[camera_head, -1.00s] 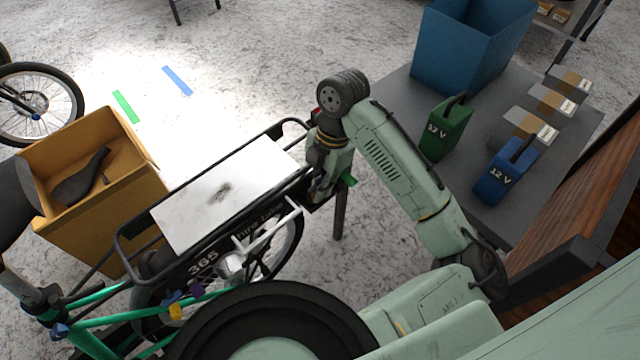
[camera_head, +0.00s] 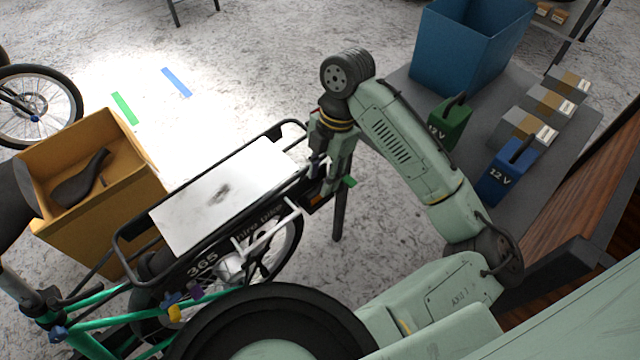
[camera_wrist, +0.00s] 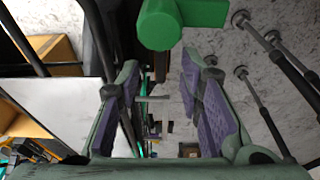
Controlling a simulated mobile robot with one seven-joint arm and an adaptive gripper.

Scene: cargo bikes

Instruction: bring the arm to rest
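My gripper (camera_head: 321,182) points down beside the rear end of the cargo bike's black rack (camera_head: 128,232), close to its right end. In the wrist view my gripper (camera_wrist: 160,85) has its two purple-padded fingers spread apart, with no object held between them. Whether a finger touches the rack cannot be told. A green piece (camera_head: 349,181) shows beside the gripper and also at the top of the wrist view (camera_wrist: 180,22); what it is fixed to is unclear. My arm is bent over the floor between bike and table.
A white panel (camera_head: 225,195) lies on the rack. A yellow box (camera_head: 100,215) with a dark saddle (camera_head: 82,180) stands left. The grey table (camera_head: 480,140) at right holds a blue bin (camera_head: 460,55), green battery (camera_head: 450,122), blue battery (camera_head: 507,170) and several small boxes.

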